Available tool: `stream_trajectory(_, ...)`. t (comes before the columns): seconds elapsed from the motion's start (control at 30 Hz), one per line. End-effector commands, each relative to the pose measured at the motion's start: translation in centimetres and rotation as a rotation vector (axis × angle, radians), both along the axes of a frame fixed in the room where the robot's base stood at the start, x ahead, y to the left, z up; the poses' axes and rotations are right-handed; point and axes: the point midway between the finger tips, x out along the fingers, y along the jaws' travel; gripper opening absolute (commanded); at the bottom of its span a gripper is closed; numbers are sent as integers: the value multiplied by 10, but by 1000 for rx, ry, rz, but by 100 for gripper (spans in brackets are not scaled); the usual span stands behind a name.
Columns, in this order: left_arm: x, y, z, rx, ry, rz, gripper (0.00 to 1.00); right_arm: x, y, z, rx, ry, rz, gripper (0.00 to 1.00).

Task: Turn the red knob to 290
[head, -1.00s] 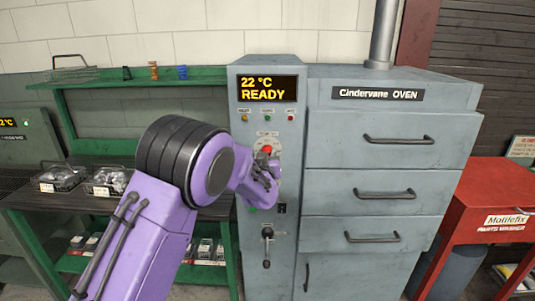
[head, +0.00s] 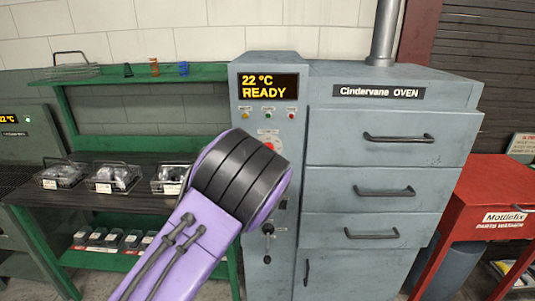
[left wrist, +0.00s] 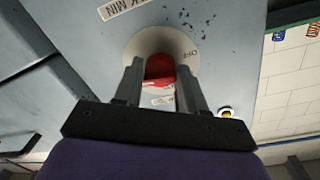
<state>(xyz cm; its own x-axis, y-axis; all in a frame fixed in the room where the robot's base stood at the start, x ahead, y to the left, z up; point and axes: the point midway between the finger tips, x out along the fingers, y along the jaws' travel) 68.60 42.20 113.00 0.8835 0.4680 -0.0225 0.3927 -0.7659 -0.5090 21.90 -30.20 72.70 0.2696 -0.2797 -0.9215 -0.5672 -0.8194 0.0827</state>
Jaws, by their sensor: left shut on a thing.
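The red knob (left wrist: 160,66) sits on a pale round dial (left wrist: 180,45) on the oven's grey front panel. In the left wrist view, the two fingers of my left gripper (left wrist: 160,75) are on either side of the knob and shut on it. In the head view only the upper edge of the knob (head: 268,146) shows, above my purple left arm. That arm hides the left gripper there. The dial's numbers and the knob's setting cannot be read. The oven display (head: 268,87) reads "22 °C READY". My right gripper is not in view.
Below the knob, a lever (head: 268,230) juts from the panel. The oven drawers (head: 385,150) with handles are on the right. A green shelf (head: 110,76) and a bench with wire baskets (head: 62,178) stand on the left. A red parts washer (head: 500,195) stands at far right.

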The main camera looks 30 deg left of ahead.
Motion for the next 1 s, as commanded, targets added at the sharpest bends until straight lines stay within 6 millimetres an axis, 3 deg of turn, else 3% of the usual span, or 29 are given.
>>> stream_trajectory(0.57,0,0,-1,24,18,0,10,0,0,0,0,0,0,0)
stream_trajectory(0.6,0,0,-1,24,18,0,53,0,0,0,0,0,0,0)
stream_trajectory(0.63,0,0,-1,24,18,0,63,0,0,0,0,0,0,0)
stream_trajectory(1.0,-3,-5,1,24,15,-2,64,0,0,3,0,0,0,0)
